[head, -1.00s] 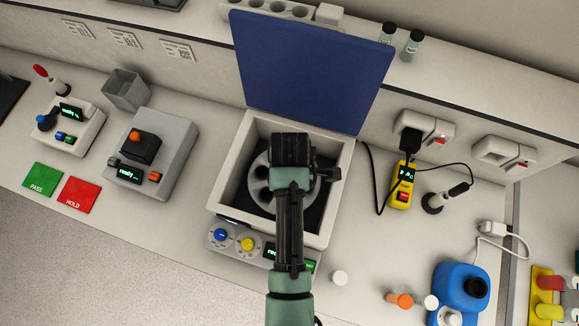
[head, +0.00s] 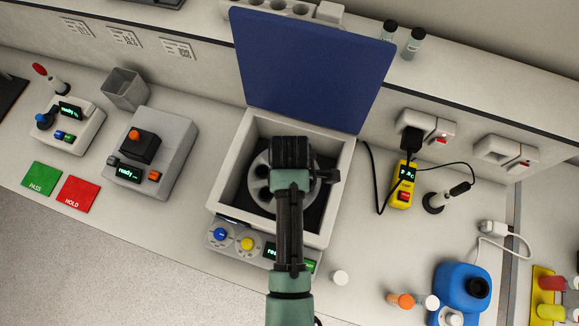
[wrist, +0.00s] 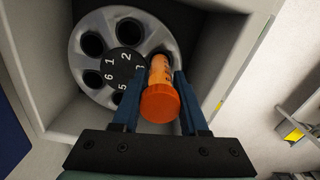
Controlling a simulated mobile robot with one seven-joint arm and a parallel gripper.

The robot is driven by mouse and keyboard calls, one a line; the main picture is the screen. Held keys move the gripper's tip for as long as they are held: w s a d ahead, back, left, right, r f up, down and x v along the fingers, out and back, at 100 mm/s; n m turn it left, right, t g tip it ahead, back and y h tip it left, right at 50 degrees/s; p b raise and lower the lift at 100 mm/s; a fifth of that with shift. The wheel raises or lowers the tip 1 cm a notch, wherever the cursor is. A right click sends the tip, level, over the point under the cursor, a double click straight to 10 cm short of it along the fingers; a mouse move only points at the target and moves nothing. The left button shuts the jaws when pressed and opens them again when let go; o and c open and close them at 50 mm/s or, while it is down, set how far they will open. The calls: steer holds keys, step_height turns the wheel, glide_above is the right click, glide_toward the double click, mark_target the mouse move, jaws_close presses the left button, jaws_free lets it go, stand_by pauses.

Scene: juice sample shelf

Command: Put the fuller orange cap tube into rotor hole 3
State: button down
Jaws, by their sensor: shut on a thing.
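The orange cap tube (wrist: 160,104) is held between the two fingers of my gripper (wrist: 160,88) in the wrist view, cap toward the camera. Its far end points at the rotor (wrist: 153,29), by the partly covered number 3. Hole 3 is hidden behind the tube, so I cannot tell whether the tip is inside it. Holes near 1, 2, 5 and 6 look dark and empty. In the head view my gripper (head: 292,155) is over the rotor (head: 258,172) in the open centrifuge (head: 337,190) and hides the tube. How full the tube is cannot be seen.
The raised blue lid (head: 310,70) stands behind the centrifuge opening. Its walls surround my gripper closely. A yellow meter (head: 402,187) with black cables lies to the right. Another orange-capped item (head: 402,300) and a blue device (head: 460,290) are at front right.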

steer(key=shift+f+b, duration=1.2)
steer(key=shift+f, duration=1.2)
stand_by(0.5)
steer(key=shift+s+r, duration=0.1)
steer(key=shift+r, duration=0.05)
steer(key=shift+r+p, duration=1.2)
steer(key=shift+p, duration=0.25)
steer(key=shift+r, duration=1.25)
steer(key=shift+f+b, duration=1.15)
steer(key=shift+f, duration=1.3)
